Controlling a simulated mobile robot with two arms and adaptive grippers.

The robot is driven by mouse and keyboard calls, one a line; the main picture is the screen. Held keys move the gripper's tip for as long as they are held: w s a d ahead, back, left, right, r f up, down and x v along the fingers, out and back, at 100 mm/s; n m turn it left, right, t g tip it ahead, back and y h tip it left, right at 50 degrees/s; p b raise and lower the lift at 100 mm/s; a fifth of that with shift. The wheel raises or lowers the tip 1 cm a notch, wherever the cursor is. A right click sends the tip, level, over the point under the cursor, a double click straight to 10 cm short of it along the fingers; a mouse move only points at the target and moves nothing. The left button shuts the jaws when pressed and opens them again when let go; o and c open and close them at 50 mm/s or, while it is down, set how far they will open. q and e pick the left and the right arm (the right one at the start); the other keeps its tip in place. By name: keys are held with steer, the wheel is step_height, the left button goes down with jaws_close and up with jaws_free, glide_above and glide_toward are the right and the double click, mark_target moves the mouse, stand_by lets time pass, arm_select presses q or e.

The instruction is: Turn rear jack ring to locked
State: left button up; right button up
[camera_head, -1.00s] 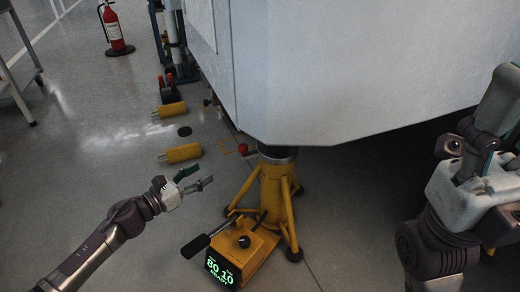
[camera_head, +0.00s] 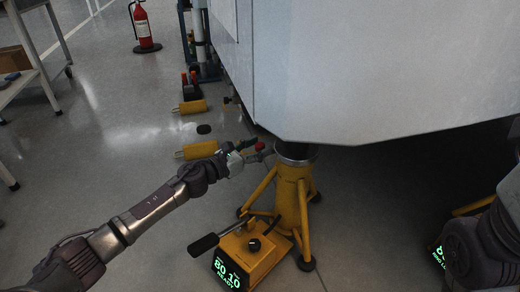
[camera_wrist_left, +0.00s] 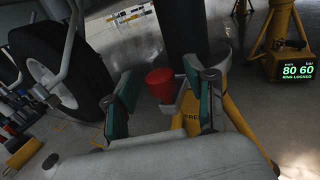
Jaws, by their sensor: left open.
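The yellow tripod jack (camera_head: 290,200) stands under the large white body, with a grey ring (camera_head: 296,152) at its top. A red knob (camera_head: 260,146) sticks out to the left of the ring. My left gripper (camera_head: 254,152) is open at the knob. In the left wrist view the red knob (camera_wrist_left: 160,84) shows between the two open fingers (camera_wrist_left: 158,100), and no firm grip on it shows. My right gripper is out of view; only part of the right arm shows.
Another yellow jack (camera_wrist_left: 278,38) has a display (camera_wrist_left: 297,70) reading 80 60 RING LOCKED. The white body (camera_head: 360,70) hangs low over the jack. A black pump lever (camera_head: 204,243) sticks out left.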

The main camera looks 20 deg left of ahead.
arm_select(q)
steer(key=shift+w+d, duration=0.25)
steer(key=shift+w, duration=0.15)
jaws_close()
